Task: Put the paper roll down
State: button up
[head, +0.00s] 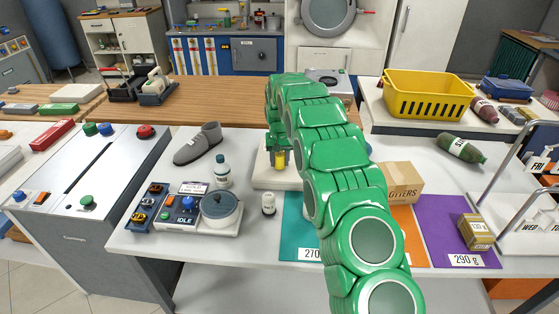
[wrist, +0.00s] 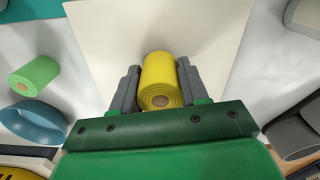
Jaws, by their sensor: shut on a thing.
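My gripper (wrist: 158,85) is shut on a yellow paper roll (wrist: 160,75), with one grey finger on each side of it. In the head view the roll (head: 280,159) shows as a small yellow patch below my gripper (head: 279,150), partly hidden by my green arm. The roll is over a cream board (wrist: 105,40), which also shows in the head view (head: 264,182). I cannot tell whether the roll touches the board.
A grey shoe (head: 198,145), a white bottle (head: 222,172), a pot (head: 220,207) and a carton (head: 401,183) stand on the table. My arm hides part of the tabletop.

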aim_at(280, 154)
jog(key=shift+f, duration=0.2)
jog(key=shift+f, duration=0.15)
jog(key=o, duration=1)
jog(key=shift+o, duration=0.2)
notch_tip(280, 154, up, 11)
jog(key=shift+w+r, duration=0.1)
jog(key=shift+r, duration=0.6)
